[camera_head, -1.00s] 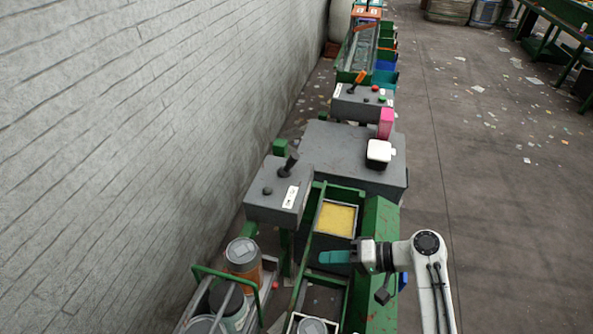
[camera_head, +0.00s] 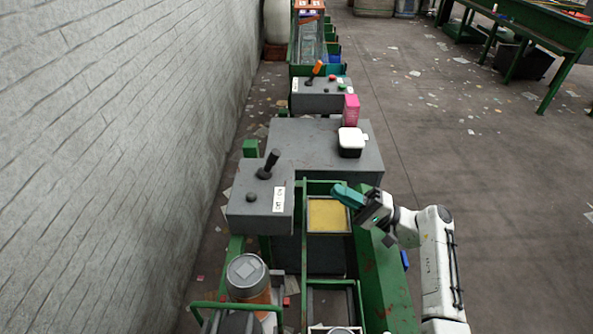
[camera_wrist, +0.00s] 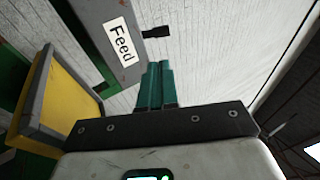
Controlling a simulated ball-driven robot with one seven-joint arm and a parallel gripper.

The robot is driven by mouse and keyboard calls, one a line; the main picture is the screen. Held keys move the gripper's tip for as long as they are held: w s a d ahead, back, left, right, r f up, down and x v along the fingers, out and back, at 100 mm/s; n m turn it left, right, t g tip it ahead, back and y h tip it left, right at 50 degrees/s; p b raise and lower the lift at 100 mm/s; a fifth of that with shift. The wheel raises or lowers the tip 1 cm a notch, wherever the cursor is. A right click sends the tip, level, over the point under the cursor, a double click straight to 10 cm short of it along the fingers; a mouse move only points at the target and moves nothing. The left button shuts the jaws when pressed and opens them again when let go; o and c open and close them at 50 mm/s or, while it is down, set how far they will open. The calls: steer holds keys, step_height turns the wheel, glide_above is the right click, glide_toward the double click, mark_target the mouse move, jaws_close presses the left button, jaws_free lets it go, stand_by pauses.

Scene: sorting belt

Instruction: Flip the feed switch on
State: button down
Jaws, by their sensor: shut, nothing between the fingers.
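The feed switch is a black lever (camera_head: 268,163) standing up from a grey box (camera_head: 238,212) at left of centre. The box bears a white label (camera_head: 279,199), which reads "Feed" in the wrist view (camera_wrist: 121,41). The lever's dark end also shows in the wrist view (camera_wrist: 157,31), beyond my fingers. My gripper (camera_head: 347,195) has teal fingers pressed together and holds nothing. The shut fingers also show in the wrist view (camera_wrist: 155,88).
A yellow-bottomed tray (camera_head: 328,231) lies between the box and my gripper. A grey table (camera_head: 318,150) behind carries a white-topped black container (camera_head: 352,143) and a pink box (camera_head: 351,110). A second control box (camera_head: 320,97) has an orange-handled lever. Open floor lies to the right.

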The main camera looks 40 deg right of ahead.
mark_target(290, 177)
steer(key=shift+p+x, duration=2.4)
steer(key=shift+x, duration=4.55)
